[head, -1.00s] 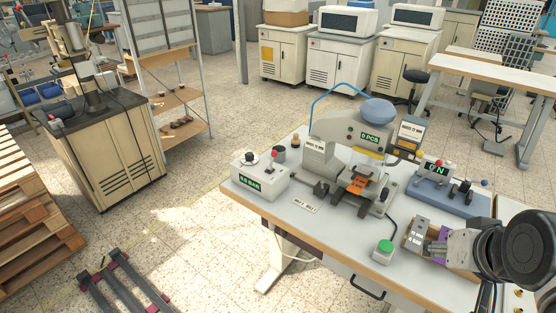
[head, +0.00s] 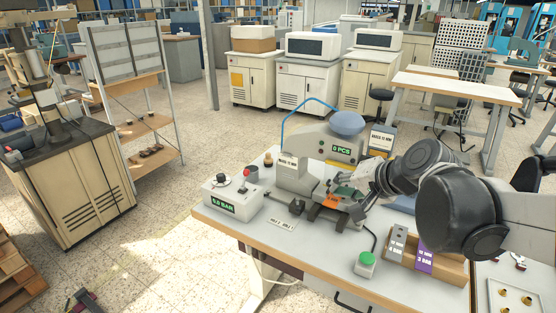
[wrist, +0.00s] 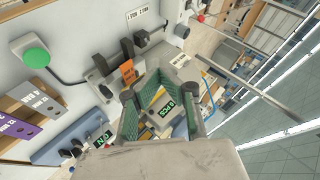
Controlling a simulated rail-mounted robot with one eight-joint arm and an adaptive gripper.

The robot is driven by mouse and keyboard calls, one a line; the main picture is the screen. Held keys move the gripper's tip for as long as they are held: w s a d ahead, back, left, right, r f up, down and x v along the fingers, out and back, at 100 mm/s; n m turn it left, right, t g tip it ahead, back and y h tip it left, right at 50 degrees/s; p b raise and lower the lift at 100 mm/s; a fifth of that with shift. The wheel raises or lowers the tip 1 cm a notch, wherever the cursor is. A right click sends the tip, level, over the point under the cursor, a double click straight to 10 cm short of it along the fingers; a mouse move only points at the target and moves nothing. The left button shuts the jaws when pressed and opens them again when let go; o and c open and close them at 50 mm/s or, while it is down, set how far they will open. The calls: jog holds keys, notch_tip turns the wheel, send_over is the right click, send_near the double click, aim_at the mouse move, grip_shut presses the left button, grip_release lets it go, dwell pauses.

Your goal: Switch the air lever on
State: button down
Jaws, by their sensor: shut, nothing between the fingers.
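The air lever (head: 246,175) has a red tip and stands roughly upright on the grey control box (head: 221,208), left of the press. The box has a black knob on top and a green display in BAR; its digits are too small to be sure of. The lever's red tip also shows small near the top of the wrist view (wrist: 200,18). My gripper (head: 352,191) is in front of the press, right of the lever and well apart from it. It is shut and empty. Its fingertips are partly lost against the press in the head view.
A green button (head: 366,260) and a wooden holder with grey and purple plates (head: 424,256) are at the front right. The tabletop's front left is fairly clear.

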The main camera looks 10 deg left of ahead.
aim_at(245, 179)
jog(key=w+a+f+m+t+y+b, duration=0.1)
jog(key=w+a+f+m+y+b, duration=0.1)
jog(key=w+a+f, duration=0.5)
jog(key=w+a+f+m+y+b, duration=0.3)
jog(key=w+a+f+m+y, duration=0.2)
jog(key=w, duration=0.8)
notch_tip(245, 179, down, 3)
jog(key=shift+w+a+r+t, duration=0.15)
jog(key=shift+a+t, duration=0.25)
jog(key=shift+a, duration=0.5)
jog(key=w+a, duration=0.1)
jog(key=a, duration=0.2)
jog(key=w+a, duration=0.1)
jog(key=a, duration=0.3)
jog(key=w+a, duration=0.1)
jog(key=a, duration=0.2)
jog(key=shift+w+a+r+b, duration=0.15)
jog(key=shift+w+a+b, duration=0.1)
jog(key=shift+w+b, duration=0.1)
jog(key=shift+s+a+r, duration=0.15)
jog(key=shift+s+a, duration=0.1)
jog(key=shift+a, duration=0.1)
jog(key=shift+s+a, duration=0.1)
jog(key=shift+s, duration=0.05)
